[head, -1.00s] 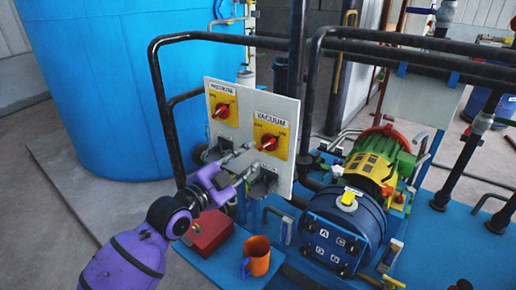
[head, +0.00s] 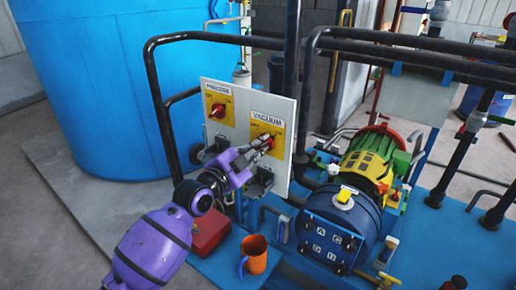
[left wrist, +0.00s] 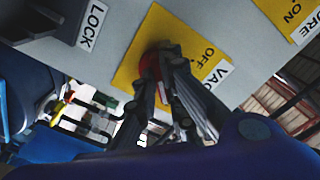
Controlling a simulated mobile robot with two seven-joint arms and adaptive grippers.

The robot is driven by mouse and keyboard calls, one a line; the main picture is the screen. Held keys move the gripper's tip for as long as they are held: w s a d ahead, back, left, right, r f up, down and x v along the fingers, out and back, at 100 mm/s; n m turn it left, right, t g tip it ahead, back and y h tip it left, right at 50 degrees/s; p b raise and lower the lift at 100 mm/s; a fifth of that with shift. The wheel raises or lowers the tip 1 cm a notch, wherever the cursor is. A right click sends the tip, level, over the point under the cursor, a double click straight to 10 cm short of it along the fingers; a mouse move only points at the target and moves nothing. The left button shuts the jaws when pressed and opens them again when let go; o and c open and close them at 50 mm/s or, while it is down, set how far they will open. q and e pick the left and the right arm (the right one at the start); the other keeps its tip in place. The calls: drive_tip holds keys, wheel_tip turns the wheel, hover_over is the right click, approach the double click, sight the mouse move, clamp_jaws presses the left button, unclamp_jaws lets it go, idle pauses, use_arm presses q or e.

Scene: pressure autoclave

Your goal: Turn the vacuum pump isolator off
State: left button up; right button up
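The vacuum isolator is a yellow plate (head: 266,126) with a red knob (head: 267,142), under a VACUUM label on the upright grey panel (head: 287,106). My left gripper (head: 266,145) is at this knob, its fingertips at or very near it. In the left wrist view, the dark fingers (left wrist: 164,72) overlap the red knob (left wrist: 149,66), hiding much of it. The word OFF shows on the yellow plate (left wrist: 186,42) beside them. I cannot tell whether the fingers grip the knob. My right gripper is not in view.
A pressure isolator with a red knob (head: 218,110) sits left on the same panel. Dark lock brackets (head: 259,181) stick out below. A red box (head: 209,231) and an orange mug (head: 255,254) stand beneath. Black pipes (head: 157,90) surround the panel; a blue-and-green pump (head: 345,214) stands right.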

use_arm(q)
drive_tip(key=shift+n, duration=0.4)
clamp_jaws()
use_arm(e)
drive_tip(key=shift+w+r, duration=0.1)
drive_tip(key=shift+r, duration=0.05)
use_arm(q)
drive_tip(key=shift+r+n+p, duration=0.1)
drive_tip(key=shift+n+p, duration=0.2)
drive_tip(key=shift+n, duration=0.6)
drive_tip(key=n, duration=0.3)
drive_tip(key=shift+n+p, duration=0.3)
drive_tip(key=shift+p, duration=0.05)
drive_tip(key=n, duration=0.5)
drive_tip(key=shift+n+p, duration=0.3)
drive_tip(key=n, duration=0.3)
drive_tip(key=shift+a+n+p, duration=0.1)
drive_tip(key=shift+n+p, duration=0.2)
drive_tip(key=shift+n, duration=1.2)
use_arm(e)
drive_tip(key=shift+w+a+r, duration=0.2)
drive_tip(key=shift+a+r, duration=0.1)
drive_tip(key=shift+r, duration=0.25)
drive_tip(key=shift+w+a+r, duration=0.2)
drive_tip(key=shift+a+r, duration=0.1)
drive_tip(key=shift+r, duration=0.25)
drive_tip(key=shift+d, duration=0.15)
